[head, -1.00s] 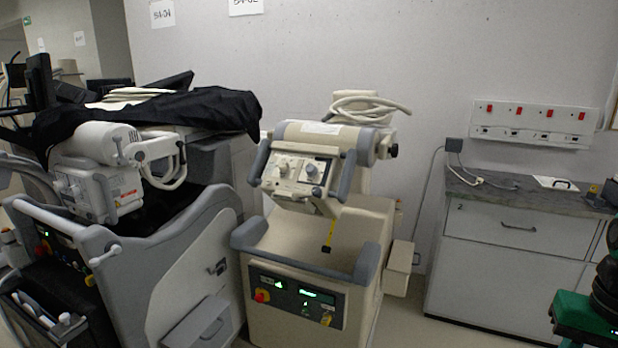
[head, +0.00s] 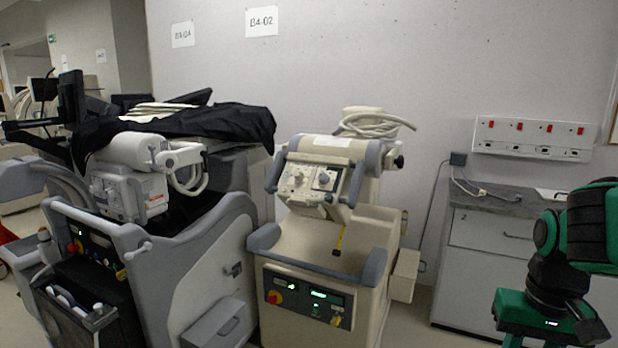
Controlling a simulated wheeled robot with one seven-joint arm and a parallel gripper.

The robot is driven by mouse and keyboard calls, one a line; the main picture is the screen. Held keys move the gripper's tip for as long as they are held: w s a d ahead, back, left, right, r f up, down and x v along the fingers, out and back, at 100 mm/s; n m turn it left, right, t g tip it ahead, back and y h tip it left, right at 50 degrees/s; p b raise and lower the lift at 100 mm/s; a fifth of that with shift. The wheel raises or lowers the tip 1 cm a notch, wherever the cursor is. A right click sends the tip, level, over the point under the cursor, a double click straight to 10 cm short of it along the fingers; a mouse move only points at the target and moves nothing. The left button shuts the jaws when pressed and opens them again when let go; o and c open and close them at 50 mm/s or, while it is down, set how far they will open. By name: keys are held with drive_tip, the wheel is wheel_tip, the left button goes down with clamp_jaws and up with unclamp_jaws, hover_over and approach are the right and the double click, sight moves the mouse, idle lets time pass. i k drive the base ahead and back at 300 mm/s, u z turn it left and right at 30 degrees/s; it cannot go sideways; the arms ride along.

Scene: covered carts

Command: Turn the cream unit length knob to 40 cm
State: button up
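The cream unit (head: 330,240) stands in the middle of the head view, with a tilted head between two grey handles. Its control panel (head: 309,179) carries several small knobs, a light one at the left (head: 297,178) and a grey-blue one at the right (head: 323,178). I cannot tell which is the length knob or read any scale. A yellow tape (head: 340,238) hangs below the panel. My arm shows at the right edge, apart from the unit; my gripper is not in view.
A grey cart (head: 190,265) with a black cover (head: 200,122) stands close on the left of the cream unit. A grey cabinet (head: 480,265) is at the right by the wall. Some floor shows between the unit and the cabinet.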

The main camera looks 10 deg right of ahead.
sight(323, 179)
drive_tip(key=i, duration=1)
